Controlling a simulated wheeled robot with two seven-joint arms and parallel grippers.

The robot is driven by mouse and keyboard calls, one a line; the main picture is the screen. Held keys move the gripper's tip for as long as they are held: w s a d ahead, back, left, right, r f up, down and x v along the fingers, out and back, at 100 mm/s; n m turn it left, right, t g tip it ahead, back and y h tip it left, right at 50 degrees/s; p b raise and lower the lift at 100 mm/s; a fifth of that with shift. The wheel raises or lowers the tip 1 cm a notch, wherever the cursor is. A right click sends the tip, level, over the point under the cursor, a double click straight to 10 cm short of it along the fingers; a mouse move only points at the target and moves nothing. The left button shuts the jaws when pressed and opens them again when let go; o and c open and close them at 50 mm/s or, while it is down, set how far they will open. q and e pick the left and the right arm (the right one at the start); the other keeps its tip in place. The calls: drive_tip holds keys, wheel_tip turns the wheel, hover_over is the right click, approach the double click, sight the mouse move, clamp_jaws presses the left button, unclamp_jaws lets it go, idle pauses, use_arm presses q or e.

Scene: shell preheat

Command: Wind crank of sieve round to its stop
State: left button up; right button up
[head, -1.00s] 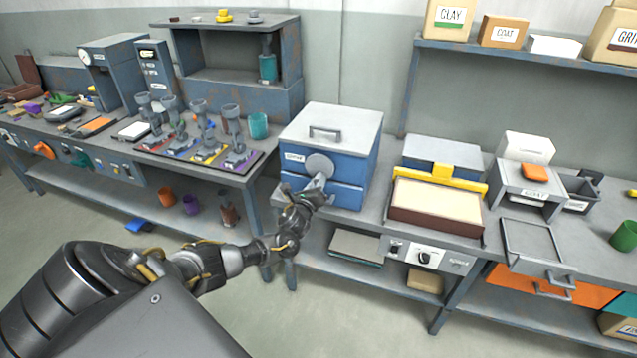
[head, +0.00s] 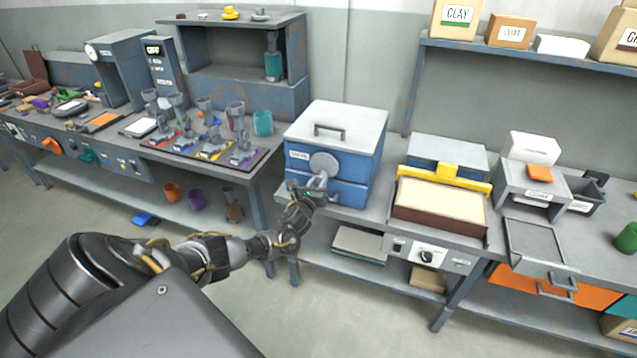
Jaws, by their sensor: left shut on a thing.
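The sieve looks to be the blue box (head: 358,164) with a grey lid and a lid handle, standing on the bench at the middle. A round grey crank disc (head: 324,163) sits on its front face. My left gripper (head: 317,185) is at the front of the box, just below the disc, shut on the crank's handle. The fingers and the wrist hide most of the handle. My right gripper is not in view.
Right of the box stands a tray with a yellow bar (head: 444,177). A rack of grey stands on coloured mats (head: 210,150) and a teal cup (head: 263,123) are to the left. A grey drawer (head: 538,248) sticks out at the right.

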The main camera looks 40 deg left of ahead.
use_arm(q)
drive_tip(key=o, duration=1)
drive_tip(key=v, duration=1)
drive_tip(key=shift+s+d, duration=0.1)
drive_tip(key=shift+s, duration=0.3)
